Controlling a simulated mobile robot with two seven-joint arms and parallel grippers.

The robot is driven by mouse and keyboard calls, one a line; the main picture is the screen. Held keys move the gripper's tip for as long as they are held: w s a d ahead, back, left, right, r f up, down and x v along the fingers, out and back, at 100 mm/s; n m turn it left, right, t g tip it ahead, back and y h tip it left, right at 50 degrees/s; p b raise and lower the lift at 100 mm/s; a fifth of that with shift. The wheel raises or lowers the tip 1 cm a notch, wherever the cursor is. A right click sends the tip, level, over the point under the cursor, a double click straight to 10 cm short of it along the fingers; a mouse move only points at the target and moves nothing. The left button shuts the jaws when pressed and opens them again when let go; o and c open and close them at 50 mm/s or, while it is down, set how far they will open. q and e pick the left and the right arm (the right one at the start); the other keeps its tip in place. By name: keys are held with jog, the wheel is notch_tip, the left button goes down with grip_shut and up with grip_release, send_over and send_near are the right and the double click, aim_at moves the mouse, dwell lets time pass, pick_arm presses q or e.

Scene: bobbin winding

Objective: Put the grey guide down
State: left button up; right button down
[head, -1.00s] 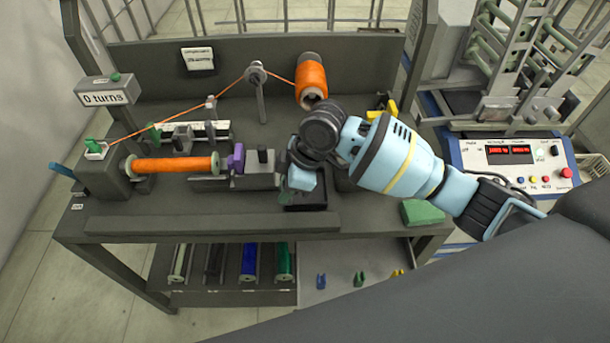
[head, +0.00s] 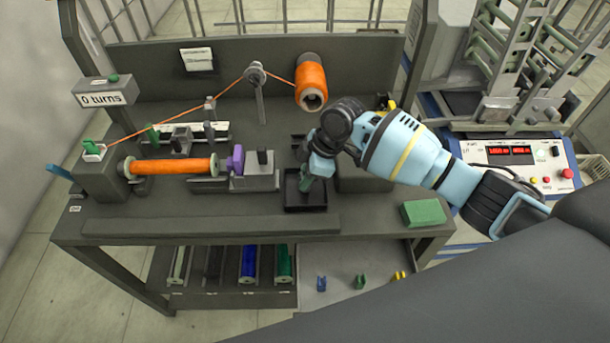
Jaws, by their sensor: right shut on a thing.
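My right gripper (head: 308,179) comes in from the right and points down over the small black tray (head: 292,205) at the middle of the bench. It is shut on a small greyish piece (head: 305,186), which I take for the grey guide. The gripper hides much of the guide, and its colour looks slightly greenish. I cannot tell whether the guide touches the tray floor. My left gripper is not in view.
Left of the tray stands the winder with an orange bobbin (head: 172,166) and purple chuck (head: 236,158). Orange thread runs to a supply spool (head: 311,82). A green pad (head: 424,213) lies at right. Blue, green and yellow clips sit on the lower shelf (head: 335,285).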

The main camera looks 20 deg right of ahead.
jog(key=shift+f, duration=0.15)
jog(key=c, duration=1.7)
grip_release()
jog(key=shift+f, duration=0.1)
jog(key=shift+c, duration=0.2)
jog(key=o, duration=0.4)
jog(key=shift+o, duration=0.2)
jog(key=p+v, duration=0.1)
jog(key=v, duration=1.1)
